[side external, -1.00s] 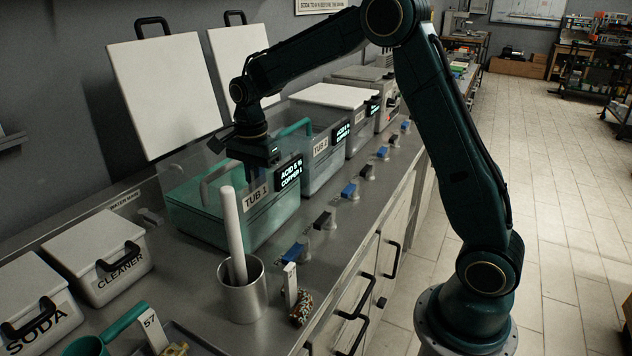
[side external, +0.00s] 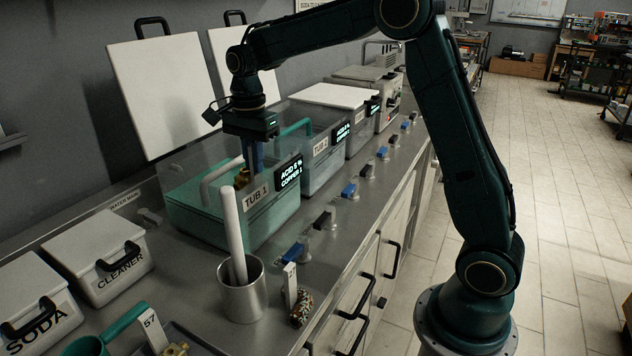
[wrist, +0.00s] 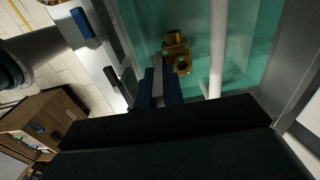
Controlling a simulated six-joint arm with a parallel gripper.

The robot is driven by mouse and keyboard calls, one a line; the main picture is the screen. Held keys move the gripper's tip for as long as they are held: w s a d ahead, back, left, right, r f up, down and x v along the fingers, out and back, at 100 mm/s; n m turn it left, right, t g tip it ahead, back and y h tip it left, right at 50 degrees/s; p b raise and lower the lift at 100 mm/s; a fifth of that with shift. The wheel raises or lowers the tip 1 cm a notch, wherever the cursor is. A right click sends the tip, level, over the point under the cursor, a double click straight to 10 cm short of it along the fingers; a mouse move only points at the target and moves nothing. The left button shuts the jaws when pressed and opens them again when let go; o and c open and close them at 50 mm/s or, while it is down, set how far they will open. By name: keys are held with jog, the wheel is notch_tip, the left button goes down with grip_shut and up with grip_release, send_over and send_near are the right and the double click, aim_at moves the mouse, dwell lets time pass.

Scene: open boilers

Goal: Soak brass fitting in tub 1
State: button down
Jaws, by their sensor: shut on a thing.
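Tub 1 (side external: 222,222) is an open clear tub of teal liquid, with a "TUB 1" label on its front. My gripper (side external: 252,163) points down over it, its blue fingers shut on a brass fitting (side external: 242,178). The fitting is at the fingertips, within the tub's outline; I cannot tell whether its lower part touches the liquid. In the wrist view the fitting (wrist: 177,52) shows just past the fingers (wrist: 158,80), against the teal liquid, beside a pale pipe (wrist: 217,45).
White lids lean on the wall behind the tubs. A metal cup (side external: 242,290) with a white rod stands in front of tub 1. Cleaner (side external: 100,257) and soda (side external: 35,305) boxes are at left. Another brass piece (side external: 176,349) lies in a tray at the bottom edge. Other tubs stand to the right.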

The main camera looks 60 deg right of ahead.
jog(key=shift+r, duration=4.5)
jog(key=shift+w+d, duration=0.1)
